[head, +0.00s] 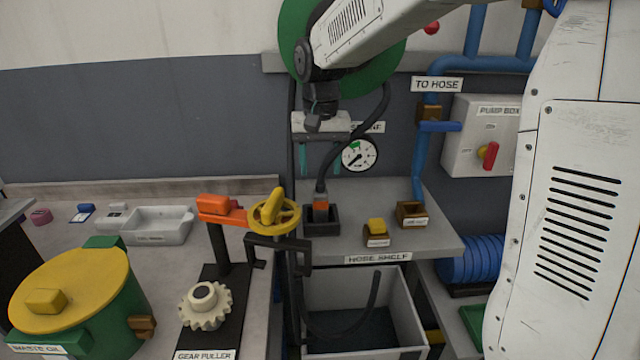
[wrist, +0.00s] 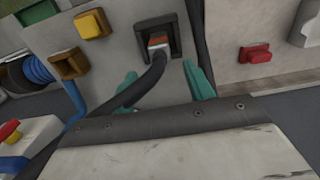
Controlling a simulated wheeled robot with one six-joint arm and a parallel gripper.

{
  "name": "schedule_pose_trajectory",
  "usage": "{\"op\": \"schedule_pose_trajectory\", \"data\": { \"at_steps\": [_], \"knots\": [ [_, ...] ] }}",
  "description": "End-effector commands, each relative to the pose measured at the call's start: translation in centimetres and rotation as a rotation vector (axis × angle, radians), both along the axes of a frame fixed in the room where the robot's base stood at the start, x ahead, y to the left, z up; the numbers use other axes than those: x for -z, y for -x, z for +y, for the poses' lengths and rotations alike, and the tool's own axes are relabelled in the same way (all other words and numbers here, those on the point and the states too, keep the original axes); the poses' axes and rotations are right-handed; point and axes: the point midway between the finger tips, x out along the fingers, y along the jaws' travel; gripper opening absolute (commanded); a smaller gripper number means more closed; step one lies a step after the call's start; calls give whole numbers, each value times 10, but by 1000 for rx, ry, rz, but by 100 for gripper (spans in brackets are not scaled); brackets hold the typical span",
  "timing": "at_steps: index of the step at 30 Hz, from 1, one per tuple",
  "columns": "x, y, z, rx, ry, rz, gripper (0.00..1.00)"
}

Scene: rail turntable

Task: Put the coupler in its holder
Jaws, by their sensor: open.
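The coupler (head: 320,201), a grey and orange block on the end of a black hose, stands in a black square holder (head: 322,229) on the hose shelf. The wrist view also shows the coupler (wrist: 158,41) inside the dark walls of the holder (wrist: 173,29); how deep it sits is hard to tell. My gripper (head: 324,160) is above the coupler, its teal fingers apart and empty. In the wrist view my gripper (wrist: 162,84) has a finger on each side of the hose, apart from the coupler. The hose hides part of one finger.
On the shelf (head: 440,240), a yellow block (head: 376,225) sits in a brown holder, beside another brown holder (head: 411,211). A gauge (head: 360,154) is behind my gripper. A yellow handwheel (head: 275,212) stands left of the shelf. An open bin (head: 405,300) is below.

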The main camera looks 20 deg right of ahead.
Motion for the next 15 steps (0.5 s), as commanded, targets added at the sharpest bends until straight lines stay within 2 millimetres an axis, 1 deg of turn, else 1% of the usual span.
{"op": "schedule_pose_trajectory", "data": {
  "at_steps": [1,4,11,14,15],
  "knots": [
    [-8,0,0,0,-1,-1,53],
    [-18,0,0,0,-1,-1,53],
    [-26,3,0,-2,0,-1,53],
    [-33,19,-3,-15,0,-9,53],
    [-37,30,-5,-26,-1,-14,53]
  ]
}}
